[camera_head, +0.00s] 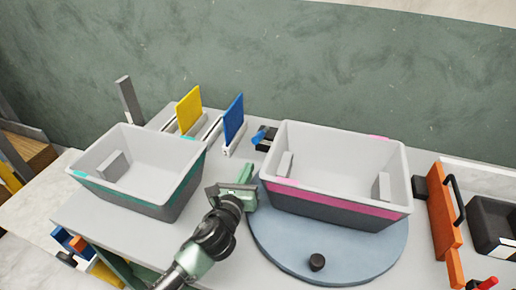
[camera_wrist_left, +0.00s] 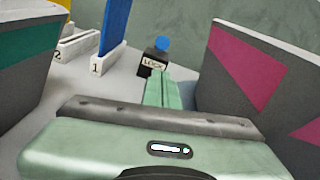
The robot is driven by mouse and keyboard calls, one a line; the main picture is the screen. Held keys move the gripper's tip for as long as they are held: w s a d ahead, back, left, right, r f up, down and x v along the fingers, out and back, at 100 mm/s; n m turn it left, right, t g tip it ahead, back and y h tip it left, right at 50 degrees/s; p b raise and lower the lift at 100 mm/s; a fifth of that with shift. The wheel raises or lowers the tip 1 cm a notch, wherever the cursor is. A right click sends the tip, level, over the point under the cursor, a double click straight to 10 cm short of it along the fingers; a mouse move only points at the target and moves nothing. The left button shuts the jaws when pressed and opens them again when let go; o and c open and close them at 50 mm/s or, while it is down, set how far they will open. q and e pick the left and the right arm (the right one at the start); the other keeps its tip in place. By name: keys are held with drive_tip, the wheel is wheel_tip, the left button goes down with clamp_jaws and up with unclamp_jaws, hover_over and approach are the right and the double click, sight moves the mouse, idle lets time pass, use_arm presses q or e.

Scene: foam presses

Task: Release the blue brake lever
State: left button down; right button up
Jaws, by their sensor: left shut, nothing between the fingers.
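The blue brake lever (camera_head: 258,136) is a small blue handle on a black block (camera_head: 268,145), behind the gap between the two bins. In the left wrist view its round blue end (camera_wrist_left: 162,44) shows above the black block, which has a label reading "LOCK" (camera_wrist_left: 153,63). My left gripper (camera_head: 246,172) is shut and empty, between the bins and in front of the lever. In the left wrist view its green fingers (camera_wrist_left: 160,88) lie together, pointing toward the block. They look apart from the lever, though the fingertips overlap the block's lower edge in that view. My right gripper is not in view.
A pink-striped bin (camera_head: 340,205) stands on a round blue-grey turntable (camera_head: 295,255) with a black knob (camera_head: 317,262). A teal-striped bin (camera_head: 135,197) is at left. Yellow (camera_head: 188,110) and blue (camera_head: 234,118) panels stand behind. An orange handled panel (camera_head: 443,215) is at right.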

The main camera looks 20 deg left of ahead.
sight(258, 138)
use_arm(q)
drive_tip(key=w, duration=0.6)
drive_tip(key=w+f, duration=0.1)
drive_tip(key=w, duration=0.3)
drive_tip(key=shift+g, duration=0.7)
drive_tip(key=r+p, duration=0.2)
drive_tip(key=p, duration=0.3)
drive_tip(key=w+r+p, duration=0.1)
drive_tip(key=r+p, duration=0.2)
drive_tip(key=p, duration=0.3)
drive_tip(key=shift+w+a, duration=0.1)
drive_tip(key=shift+w+r+p, duration=0.1)
drive_tip(key=shift+w+p, duration=0.05)
drive_tip(key=shift+p, duration=0.15)
drive_tip(key=shift+f, duration=0.2)
